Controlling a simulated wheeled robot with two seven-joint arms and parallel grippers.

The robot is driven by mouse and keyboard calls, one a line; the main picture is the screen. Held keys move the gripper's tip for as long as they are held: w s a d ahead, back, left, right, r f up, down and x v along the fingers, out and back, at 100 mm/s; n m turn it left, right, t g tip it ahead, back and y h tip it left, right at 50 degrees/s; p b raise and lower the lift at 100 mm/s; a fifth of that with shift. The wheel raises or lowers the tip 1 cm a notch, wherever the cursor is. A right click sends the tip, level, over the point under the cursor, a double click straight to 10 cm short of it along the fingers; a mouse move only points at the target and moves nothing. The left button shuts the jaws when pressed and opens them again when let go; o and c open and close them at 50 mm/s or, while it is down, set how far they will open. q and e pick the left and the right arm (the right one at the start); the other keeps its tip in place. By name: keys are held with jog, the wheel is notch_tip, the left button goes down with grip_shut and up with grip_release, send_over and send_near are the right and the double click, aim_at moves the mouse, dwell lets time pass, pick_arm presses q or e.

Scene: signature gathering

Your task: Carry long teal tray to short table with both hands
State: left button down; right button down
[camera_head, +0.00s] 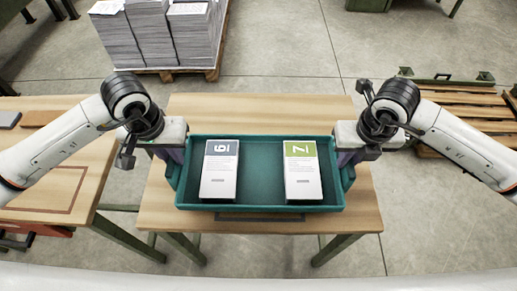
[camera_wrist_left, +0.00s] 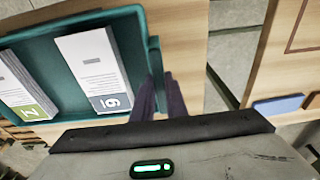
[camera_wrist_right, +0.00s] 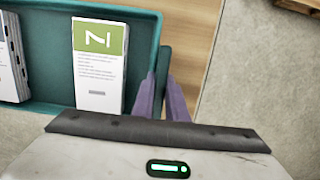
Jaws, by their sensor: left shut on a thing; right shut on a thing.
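The long teal tray (camera_head: 260,207) is over the short wooden table (camera_head: 360,215) in the head view. It looks level; whether it touches the table top cannot be told. It holds a stack with a blue-grey header marked 6 (camera_head: 219,170) and a stack with a green header marked 7 (camera_head: 303,171). My left gripper (camera_head: 176,160) is shut on the tray's left end, and my right gripper (camera_head: 345,160) is shut on its right end. The tray's end also shows in the left wrist view (camera_wrist_left: 155,62) and in the right wrist view (camera_wrist_right: 160,60).
Behind are a pallet of paper stacks (camera_head: 165,40) and empty wooden pallets (camera_head: 465,105) at right. The floor between them is clear.

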aim_at(177, 166)
pick_arm(q)
jog(key=shift+a+f, duration=0.1)
pick_arm(e)
jog(key=shift+f, duration=0.1)
